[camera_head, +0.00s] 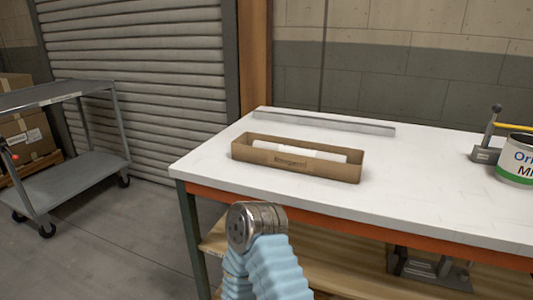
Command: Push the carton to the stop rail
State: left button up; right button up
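The carton (325,170) is a long, low, open-topped brown cardboard box on the white tabletop, close to its front left edge. A white cylindrical item (318,153) lies inside it. The stop rail (325,122) is a thin grey bar on the table behind the carton, with a strip of bare tabletop between them. One of my arms, with a pale blue sleeve and a round metal joint, rises from the bottom middle, in front of the table. No gripper fingers show on it, and I cannot tell which arm it is.
The white table (420,190) has free room right of the carton. A can (517,160) and a grey lever device (487,150) stand at its right. A grey cart (75,175) stands at the left by a roller shutter (140,70). A wooden shelf (345,275) runs below the tabletop.

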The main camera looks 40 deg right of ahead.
aim_at(242, 149)
jog(key=z, duration=1.55)
